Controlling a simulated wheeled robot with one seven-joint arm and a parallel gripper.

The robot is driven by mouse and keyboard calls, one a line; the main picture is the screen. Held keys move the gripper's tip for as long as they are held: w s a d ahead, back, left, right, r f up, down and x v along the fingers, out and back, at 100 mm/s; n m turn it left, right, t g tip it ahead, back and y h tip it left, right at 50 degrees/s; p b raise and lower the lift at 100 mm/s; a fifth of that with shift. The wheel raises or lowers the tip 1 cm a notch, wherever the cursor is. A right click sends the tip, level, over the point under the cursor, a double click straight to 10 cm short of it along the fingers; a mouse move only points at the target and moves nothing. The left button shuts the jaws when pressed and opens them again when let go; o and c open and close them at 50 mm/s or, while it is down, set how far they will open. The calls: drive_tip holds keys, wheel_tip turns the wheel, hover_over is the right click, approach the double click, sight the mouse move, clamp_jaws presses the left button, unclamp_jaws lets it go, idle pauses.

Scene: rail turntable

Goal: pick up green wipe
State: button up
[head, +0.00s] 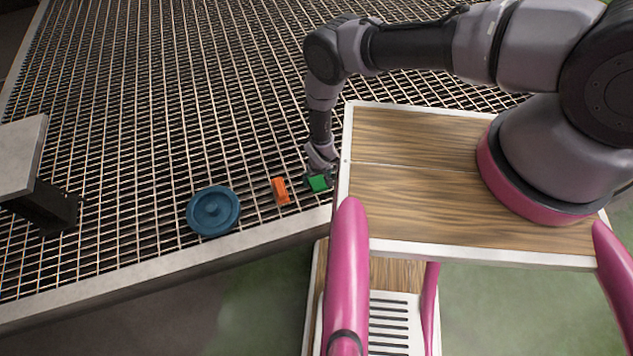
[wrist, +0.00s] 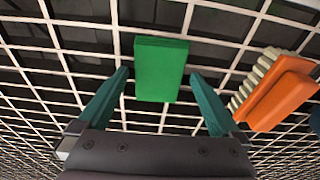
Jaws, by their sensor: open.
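The green wipe (head: 318,183) is a small green block lying on the metal grating, close to the left edge of my wooden deck in the head view. In the wrist view the green wipe (wrist: 161,68) lies flat on the grating, a little beyond and between the fingertips. My gripper (head: 318,172) is at the wipe in the head view. In the wrist view my gripper (wrist: 159,75) is open, with one teal finger on each side of the wipe's near end. Gaps show between the fingers and the wipe.
An orange brush (head: 280,190) with pale bristles lies just left of the wipe; it also shows in the wrist view (wrist: 278,98). A round blue lidded object (head: 213,210) sits further left. A grey stand (head: 40,185) is at far left. The grating (head: 170,90) behind is clear.

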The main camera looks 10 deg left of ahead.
sight(317, 181)
drive_tip(key=c, duration=1.2)
drive_tip(key=shift+c, duration=0.2)
drive_tip(key=shift+r, duration=0.1)
wheel_tip(317, 181, up, 10)
